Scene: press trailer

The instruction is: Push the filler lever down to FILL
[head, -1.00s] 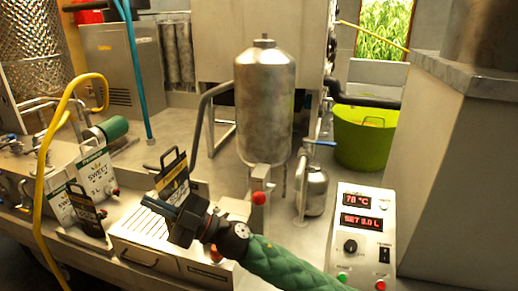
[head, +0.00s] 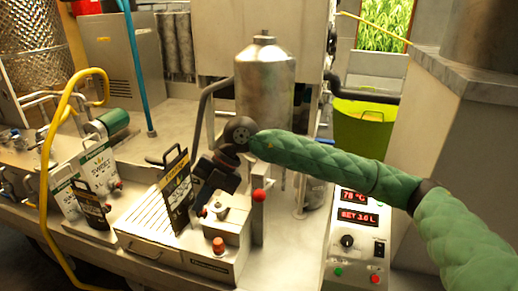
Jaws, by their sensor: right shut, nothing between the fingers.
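A lever with a red ball knob (head: 259,195) stands upright on a pale post beside the filler box (head: 215,262), below the steel tank. No FILL marking is readable. My right gripper (head: 203,206) points down, shut and empty, above the filler box and left of the red knob. It is close behind the black-and-yellow pouch (head: 176,192); whether they touch cannot be told. My left gripper is not in view.
The steel tank (head: 264,90) stands behind my right wrist. A control panel (head: 357,235) at right reads "SET 3.0 L". Several pouches (head: 97,170) stand at left. A yellow hose (head: 45,190) hangs at far left. A green tub (head: 362,135) sits at back right.

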